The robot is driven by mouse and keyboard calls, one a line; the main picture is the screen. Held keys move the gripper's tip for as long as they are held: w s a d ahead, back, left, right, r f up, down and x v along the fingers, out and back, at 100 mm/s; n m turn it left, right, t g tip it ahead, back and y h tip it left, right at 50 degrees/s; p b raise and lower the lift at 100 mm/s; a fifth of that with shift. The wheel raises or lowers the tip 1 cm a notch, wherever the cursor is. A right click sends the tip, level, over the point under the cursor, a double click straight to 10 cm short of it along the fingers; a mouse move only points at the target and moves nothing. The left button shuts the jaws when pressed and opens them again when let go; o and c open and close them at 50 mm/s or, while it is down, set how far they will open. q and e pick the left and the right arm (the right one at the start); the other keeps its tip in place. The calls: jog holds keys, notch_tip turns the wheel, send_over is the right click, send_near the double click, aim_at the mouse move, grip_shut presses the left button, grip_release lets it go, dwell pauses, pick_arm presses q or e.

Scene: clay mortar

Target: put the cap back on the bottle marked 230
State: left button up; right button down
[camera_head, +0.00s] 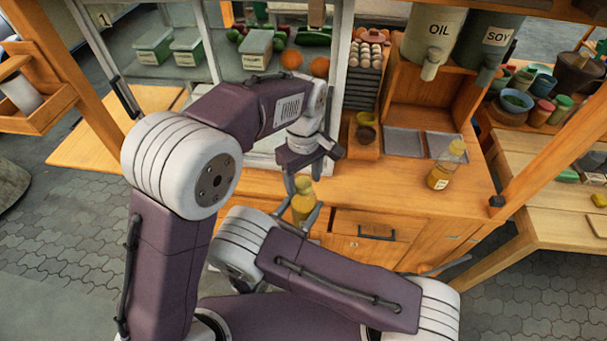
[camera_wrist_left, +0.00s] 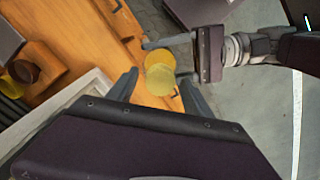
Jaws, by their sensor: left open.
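A bottle with yellow contents (camera_head: 303,206) is upright in front of the counter, with a yellow-green cap (camera_head: 303,184) at its top. In the left wrist view the round cap (camera_wrist_left: 160,80) overlaps the bottle (camera_wrist_left: 159,57); I cannot tell whether it is seated. My left gripper (camera_head: 304,176) is open just above, its fingers either side of the cap. My right gripper (camera_head: 296,214) is shut on the bottle from the side; it also shows in the left wrist view (camera_wrist_left: 178,58). A second labelled bottle (camera_head: 440,177) stands on the counter. Neither marking is readable.
The wooden counter (camera_head: 385,185) has metal trays (camera_head: 403,142) and small brown bowls (camera_head: 366,135) behind. A glass case (camera_head: 155,75) is left of the gripper. OIL (camera_head: 436,35) and SOY (camera_head: 492,45) dispensers hang at the back. A drawer handle (camera_head: 377,234) sticks out below the counter.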

pick_arm(q)
grip_shut()
jog(key=m, duration=0.9)
jog(key=shift+m, duration=0.3)
jog(key=m, duration=0.8)
jog(key=shift+o, duration=0.7)
grip_release()
